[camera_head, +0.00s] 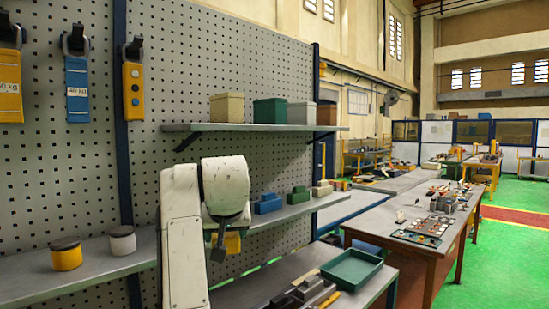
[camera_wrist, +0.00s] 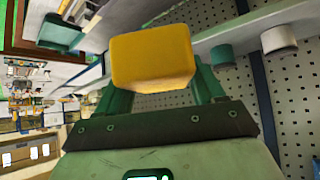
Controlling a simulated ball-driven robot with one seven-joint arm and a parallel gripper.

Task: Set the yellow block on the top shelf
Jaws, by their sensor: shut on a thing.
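The yellow block (camera_wrist: 153,58) is held between the two green fingers of my gripper (camera_wrist: 155,88) in the wrist view. In the head view a part of the yellow block (camera_head: 233,242) shows just right of my dark gripper (camera_head: 218,248), partly hidden by it. My gripper is shut on the block, in front of the lower shelf and lower in the picture than the top shelf. The top shelf (camera_head: 190,127) is a grey board on the pegboard wall. Its left end is bare; its middle and right carry a beige box (camera_head: 227,107), a green box (camera_head: 270,111), a grey box (camera_head: 301,113) and a brown box (camera_head: 327,114).
The lower shelf (camera_head: 22,275) carries a yellow jar (camera_head: 66,255) and a white jar (camera_head: 122,241) at left, and a blue block (camera_head: 267,204) and a green block (camera_head: 299,195) at right. A green tray (camera_head: 351,270) lies on the bench below. A bracket supports the top shelf.

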